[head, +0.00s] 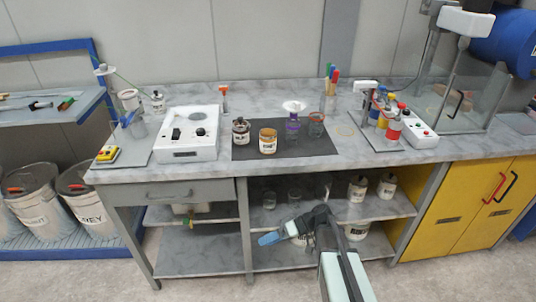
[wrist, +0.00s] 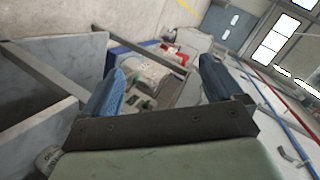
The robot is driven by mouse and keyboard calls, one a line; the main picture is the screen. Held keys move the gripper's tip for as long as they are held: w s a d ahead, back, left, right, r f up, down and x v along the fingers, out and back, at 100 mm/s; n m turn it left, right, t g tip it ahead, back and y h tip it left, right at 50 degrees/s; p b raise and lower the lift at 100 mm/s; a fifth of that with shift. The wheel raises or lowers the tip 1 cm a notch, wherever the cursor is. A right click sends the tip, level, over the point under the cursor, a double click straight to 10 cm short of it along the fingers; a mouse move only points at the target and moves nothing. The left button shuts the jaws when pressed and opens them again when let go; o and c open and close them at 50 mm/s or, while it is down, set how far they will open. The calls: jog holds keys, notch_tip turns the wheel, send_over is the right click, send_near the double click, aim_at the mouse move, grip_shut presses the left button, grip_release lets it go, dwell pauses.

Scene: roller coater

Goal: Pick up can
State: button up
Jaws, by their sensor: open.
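Several cans are in the head view. A dark metal can (head: 241,131) and a can with an orange and white label (head: 268,141) stand upright on the black mat on the bench top. Two pale cans stand on the shelf below, one to the left (head: 357,188) and one to the right (head: 387,187). My gripper (head: 270,238) is in front of the lower shelves, below the bench top and apart from the mat cans. In the wrist view my gripper (wrist: 160,78) has its blue fingers spread, with nothing between them. Part of a labelled can (wrist: 46,160) shows at lower left.
A purple bottle with a white funnel (head: 292,124) and a glass jar (head: 316,125) share the mat (head: 245,154). A white device (head: 188,134) stands left, a glass enclosure (head: 470,95) right. My arm partly hides a bucket (head: 356,231) under the shelf.

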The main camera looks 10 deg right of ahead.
jog(key=w+d+r+n+t+y, duration=0.25)
jog(key=w+r, duration=0.25)
jog(key=r, duration=0.7)
jog(key=w+d+r+n+t+y, duration=0.15)
jog(key=w+r+n, duration=0.25)
jog(key=r, duration=0.8)
jog(key=m+t+h, duration=0.7)
jog(key=t+h, duration=0.1)
jog(key=t, duration=0.2)
send_near(273, 146)
jog(key=x, duration=0.6)
jog(key=shift+w+a, duration=0.15)
jog(key=shift+w, duration=0.2)
jog(key=shift+x, duration=3.2)
jog(key=c, duration=1.2)
